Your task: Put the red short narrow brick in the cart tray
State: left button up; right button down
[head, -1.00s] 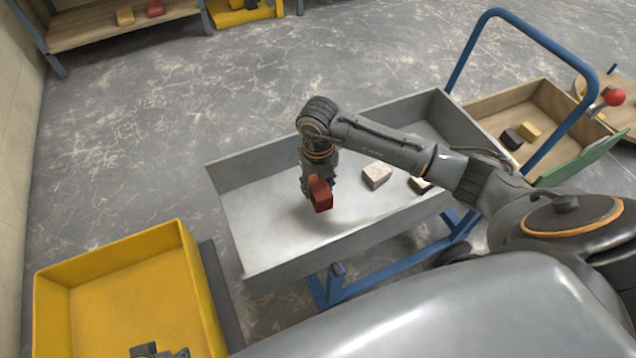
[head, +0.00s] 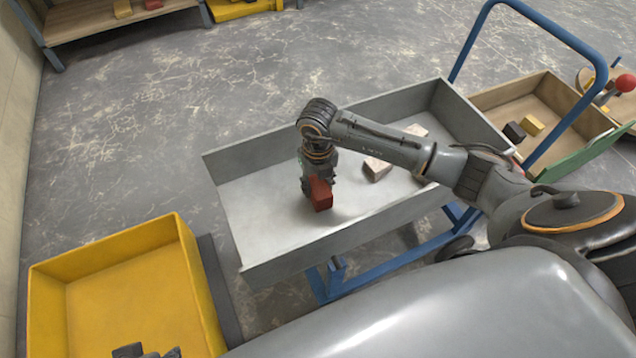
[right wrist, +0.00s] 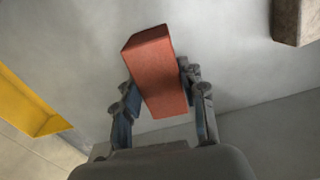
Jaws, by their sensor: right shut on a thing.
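The red brick (head: 321,195) is in my right gripper (head: 318,180), inside the walls of the grey cart tray (head: 262,245). In the right wrist view the brick (right wrist: 158,70) sits between the two fingers of the right gripper (right wrist: 160,95), which are shut on its sides. The brick is low over the tray floor; I cannot tell whether it touches. My left gripper (head: 145,351) shows only in part at the bottom edge, over the yellow tub; its jaws cannot be made out.
A pale brick (head: 377,169) lies in the tray right of my gripper, with others partly behind my arm. The yellow tub (head: 190,270) stands at left. A wooden box (head: 490,98) with a black and a yellow brick is beyond the blue cart handle (head: 545,40).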

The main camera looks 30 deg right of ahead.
pick_arm(q)
jog(key=shift+w+d+t+b, duration=0.15)
jog(key=shift+w+t+b, duration=0.1)
jog(key=shift+w, duration=0.2)
jog(key=shift+w+d+t+b, duration=0.15)
jog(key=shift+w+t, duration=0.1)
jog(key=shift+w, duration=0.2)
pick_arm(e)
jog(key=shift+f, duration=0.45)
jog(key=c, duration=0.7)
grip_release()
